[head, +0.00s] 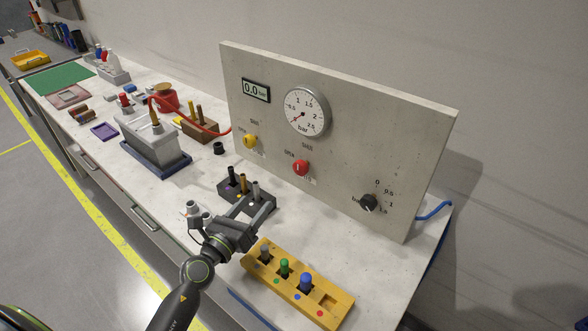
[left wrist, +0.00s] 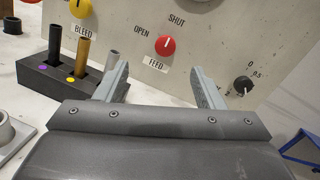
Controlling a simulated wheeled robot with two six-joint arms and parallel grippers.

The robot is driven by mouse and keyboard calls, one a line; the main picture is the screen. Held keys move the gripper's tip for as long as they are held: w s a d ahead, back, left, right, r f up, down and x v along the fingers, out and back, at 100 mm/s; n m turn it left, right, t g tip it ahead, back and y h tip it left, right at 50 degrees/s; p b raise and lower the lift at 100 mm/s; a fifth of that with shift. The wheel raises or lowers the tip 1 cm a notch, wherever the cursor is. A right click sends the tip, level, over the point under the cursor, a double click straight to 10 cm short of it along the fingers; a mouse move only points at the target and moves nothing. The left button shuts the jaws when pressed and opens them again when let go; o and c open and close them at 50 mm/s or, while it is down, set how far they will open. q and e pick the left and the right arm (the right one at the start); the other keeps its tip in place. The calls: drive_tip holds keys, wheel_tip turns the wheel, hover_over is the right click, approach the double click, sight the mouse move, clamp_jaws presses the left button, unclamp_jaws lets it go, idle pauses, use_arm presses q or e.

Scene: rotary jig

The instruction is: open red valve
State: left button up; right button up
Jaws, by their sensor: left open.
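The red valve (head: 300,168) is a round knob on the front of the upright grey panel. In the left wrist view the red knob (left wrist: 166,46) has the label FEED below it, OPEN to its left and SHUT above. A short white mark on it points about upward, toward SHUT. My left gripper (head: 254,206) is open and empty, below and left of the knob in the head view and apart from it. In the left wrist view its two fingers (left wrist: 160,70) stand on either side below the knob. My right gripper is not in view.
The panel also bears a yellow BLEED knob (head: 250,141), a black knob (head: 369,202) and a gauge (head: 306,111). A dark block with pegs (head: 265,207) stands close by my left gripper. A yellow peg board (head: 335,304) lies at the front right.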

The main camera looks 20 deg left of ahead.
use_arm(q)
drive_tip(key=d+f+m+g+h, duration=0.1)
drive_tip(key=m, duration=0.2)
approach(298, 170)
drive_tip(key=x, duration=0.9)
drive_tip(key=shift+w+d+f+b, duration=0.1)
drive_tip(key=shift+w+d+b, duration=0.1)
drive_tip(key=shift+w+b, duration=0.2)
drive_tip(key=c, duration=1)
